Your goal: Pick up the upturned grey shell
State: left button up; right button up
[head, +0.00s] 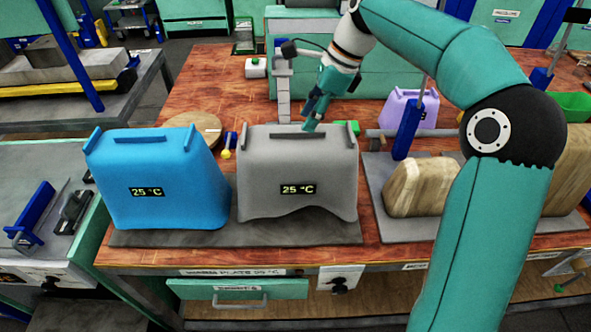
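The grey shell (298,180) stands upturned on a dark plate (180,238) near the front of the wooden table. It has a wavy lower front edge, a small display reading 25 °C and a dark raised bar (297,129) on its top. My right gripper (310,122) points down at the top rear of the grey shell, by the right part of that bar. Its fingertips look close to the shell, but I cannot tell whether they touch it or how far apart they are. My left gripper is not in view.
A blue shell (158,178) stands close on the left on the same plate. A wooden block (424,189) and a blue post (408,132) are on the right. A purple shell (402,108) stands farther back. A grey upright (282,92) rises behind the grey shell.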

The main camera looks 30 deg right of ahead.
jog(key=shift+x, duration=1.6)
jog(key=shift+d+f, duration=0.2)
jog(key=shift+f, duration=0.05)
grip_shut()
